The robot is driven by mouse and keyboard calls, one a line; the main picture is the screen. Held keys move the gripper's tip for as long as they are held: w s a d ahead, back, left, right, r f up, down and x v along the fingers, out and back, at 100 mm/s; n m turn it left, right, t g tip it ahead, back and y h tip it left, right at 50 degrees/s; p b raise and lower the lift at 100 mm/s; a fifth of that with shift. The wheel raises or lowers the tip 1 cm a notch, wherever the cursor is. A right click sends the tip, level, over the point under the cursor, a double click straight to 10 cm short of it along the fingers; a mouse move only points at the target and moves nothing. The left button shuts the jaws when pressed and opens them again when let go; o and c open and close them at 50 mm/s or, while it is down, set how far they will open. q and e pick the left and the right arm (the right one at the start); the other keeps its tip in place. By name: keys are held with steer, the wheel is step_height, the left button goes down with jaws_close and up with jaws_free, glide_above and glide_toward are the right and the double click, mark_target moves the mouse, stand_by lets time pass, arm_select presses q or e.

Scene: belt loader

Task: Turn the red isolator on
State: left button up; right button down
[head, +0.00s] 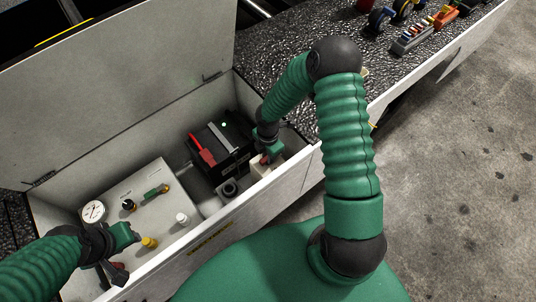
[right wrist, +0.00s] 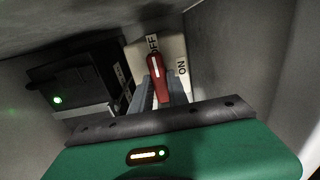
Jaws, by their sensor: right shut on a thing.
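The red isolator handle (right wrist: 158,78) stands on a pale plate (right wrist: 140,57) in the right wrist view. Its white line points up toward the OFF label (right wrist: 153,43); the ON label (right wrist: 182,67) is to its right. My right gripper (right wrist: 163,95) is shut on the handle, a grey finger on each side. In the head view my right gripper (head: 266,159) reaches into the box at the isolator (head: 262,169), hiding most of it. My left gripper (head: 111,275) is at the lower left over the near end of the box, its dark fingers apart.
The open box (head: 240,210) has a raised lid (head: 120,70). Inside are a black unit (head: 218,145) with a red lever and green light, and a panel (head: 160,205) with a gauge (head: 93,211) and several valves. Loose parts (head: 412,38) lie on the deck at upper right.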

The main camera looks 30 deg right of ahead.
steer(key=shift+m, duration=0.5)
steer(key=m+p, duration=0.1)
steer(key=m, duration=0.1)
steer(key=shift+r+m, duration=0.1)
steer(key=shift+m, duration=0.2)
steer(key=m+p, duration=0.1)
steer(key=m, duration=0.4)
steer(key=shift+w+m, duration=0.1)
steer(key=shift+m, duration=0.2)
steer(key=m+p, duration=0.1)
steer(key=m, duration=0.3)
steer(key=shift+m, duration=0.3)
steer(key=m, duration=0.4)
steer(key=shift+m, duration=0.3)
steer(key=c, duration=1.3)
jaws_free()
